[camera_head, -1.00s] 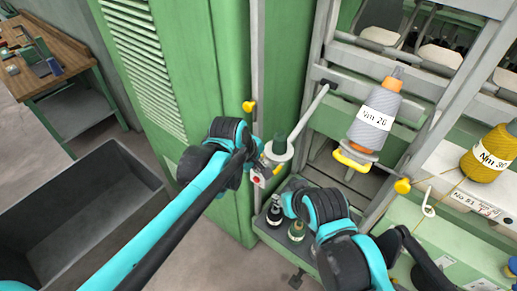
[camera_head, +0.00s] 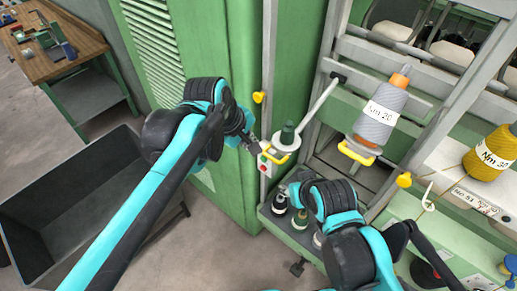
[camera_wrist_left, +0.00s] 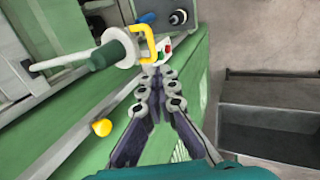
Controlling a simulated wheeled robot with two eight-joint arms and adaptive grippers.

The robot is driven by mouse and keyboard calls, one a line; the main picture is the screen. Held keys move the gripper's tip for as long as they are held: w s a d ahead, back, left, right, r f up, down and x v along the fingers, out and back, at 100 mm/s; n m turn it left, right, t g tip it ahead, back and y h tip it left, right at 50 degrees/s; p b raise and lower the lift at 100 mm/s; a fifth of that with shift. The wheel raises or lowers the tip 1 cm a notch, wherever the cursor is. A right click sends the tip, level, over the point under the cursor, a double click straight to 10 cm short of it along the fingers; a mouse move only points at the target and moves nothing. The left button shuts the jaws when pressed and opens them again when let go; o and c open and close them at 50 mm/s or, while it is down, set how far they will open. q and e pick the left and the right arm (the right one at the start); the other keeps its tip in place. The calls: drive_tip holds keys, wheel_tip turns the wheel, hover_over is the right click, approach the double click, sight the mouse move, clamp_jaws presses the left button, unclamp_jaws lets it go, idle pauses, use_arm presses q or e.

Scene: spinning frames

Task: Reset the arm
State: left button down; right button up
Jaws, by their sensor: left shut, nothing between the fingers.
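My left gripper (camera_head: 254,147) is shut and empty in the head view, close to the round white spool holder (camera_head: 283,148) with a dark green peg (camera_head: 287,132). In the left wrist view its fingers (camera_wrist_left: 156,74) lie together, pointing at the holder's yellow handle (camera_wrist_left: 149,38) and a small box with red and green buttons (camera_wrist_left: 163,50). I cannot tell whether the fingertips touch anything. My right arm (camera_head: 335,205) is bent at the lower middle of the head view; its gripper is not seen.
A grey spool (camera_head: 381,112) and a yellow spool (camera_head: 490,155) stand on the frame at right. A green cabinet (camera_head: 215,50) stands behind my left arm. A grey bin (camera_head: 95,165) and a wooden bench (camera_head: 60,65) are at left.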

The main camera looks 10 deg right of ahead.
use_arm(q)
drive_tip(key=s+a+f+m+t+y+b, duration=0.1)
drive_tip(key=s+a+f+m+b, duration=0.1)
drive_tip(key=a+f+b, duration=0.6)
drive_tip(key=s+a+f+m+t+y+b, duration=0.1)
drive_tip(key=s+a+f+m+b, duration=0.2)
drive_tip(key=a+f+b, duration=0.6)
drive_tip(key=s+a+f+m+t+y+b, duration=0.1)
drive_tip(key=s+a+f+b, duration=0.4)
drive_tip(key=f, duration=1.6)
drive_tip(key=a+m+t+b, duration=0.1)
drive_tip(key=a+b, duration=0.2)
drive_tip(key=b, duration=0.3)
drive_tip(key=shift+a+m+y+b, duration=0.25)
drive_tip(key=shift+m+y+b, duration=0.05)
drive_tip(key=shift+y+b, duration=0.1)
use_arm(e)
wheel_tip(320, 180, down, 29)
drive_tip(key=shift+s+r, duration=0.15)
drive_tip(key=shift+s, duration=0.15)
use_arm(q)
drive_tip(key=shift+d, duration=0.15)
use_arm(e)
drive_tip(key=shift+d, duration=0.1)
